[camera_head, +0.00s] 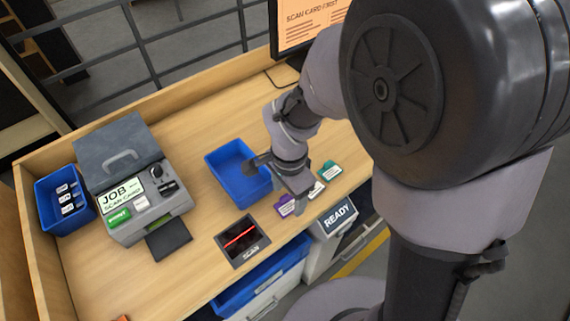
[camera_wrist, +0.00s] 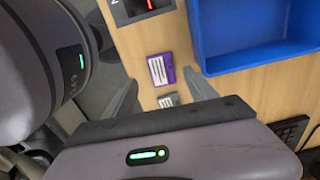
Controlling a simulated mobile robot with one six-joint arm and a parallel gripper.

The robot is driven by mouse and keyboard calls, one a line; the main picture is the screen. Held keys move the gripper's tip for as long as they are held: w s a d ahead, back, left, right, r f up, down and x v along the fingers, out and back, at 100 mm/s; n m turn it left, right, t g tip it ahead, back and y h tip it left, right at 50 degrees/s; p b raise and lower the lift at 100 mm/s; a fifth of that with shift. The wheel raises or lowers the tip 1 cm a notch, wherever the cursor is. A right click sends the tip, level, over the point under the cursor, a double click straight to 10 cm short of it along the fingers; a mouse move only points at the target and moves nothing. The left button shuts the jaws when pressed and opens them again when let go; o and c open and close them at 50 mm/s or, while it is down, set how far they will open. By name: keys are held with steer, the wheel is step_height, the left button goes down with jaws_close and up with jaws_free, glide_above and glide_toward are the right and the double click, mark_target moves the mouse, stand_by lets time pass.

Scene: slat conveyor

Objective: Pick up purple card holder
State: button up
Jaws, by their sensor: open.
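The purple card holder (camera_head: 286,206) lies flat on the wooden bench top, with a white label on its face. In the wrist view, the purple card holder (camera_wrist: 168,62) lies just beyond my fingertips. My gripper (camera_head: 296,188) is open and empty, pointing down over the card row. In the wrist view, my gripper's two fingers (camera_wrist: 162,86) stand apart, with a white-grey card holder (camera_wrist: 168,101) visible between them. In the head view, my gripper is close to the purple card holder and partly covers its upper edge; I cannot tell the exact height.
A white card holder (camera_head: 317,190) and a teal one (camera_head: 331,170) lie beside it. A blue bin (camera_head: 222,158) stands to the left, a scan pad (camera_head: 242,240) lower left. A READY box (camera_head: 339,217) sits at the bench's front edge. A job machine (camera_head: 125,170) stands farther left.

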mark_target(287, 205)
steer(key=f, duration=0.3)
steer(key=shift+w+f+b, duration=0.2)
steer(key=shift+f+b, duration=0.1)
steer(key=shift+b, duration=0.1)
steer(key=shift+r, duration=0.1)
steer(key=shift+c, duration=0.3)
jaws_close()
steer(key=shift+a, duration=0.1)
steer(key=shift+r, duration=0.1)
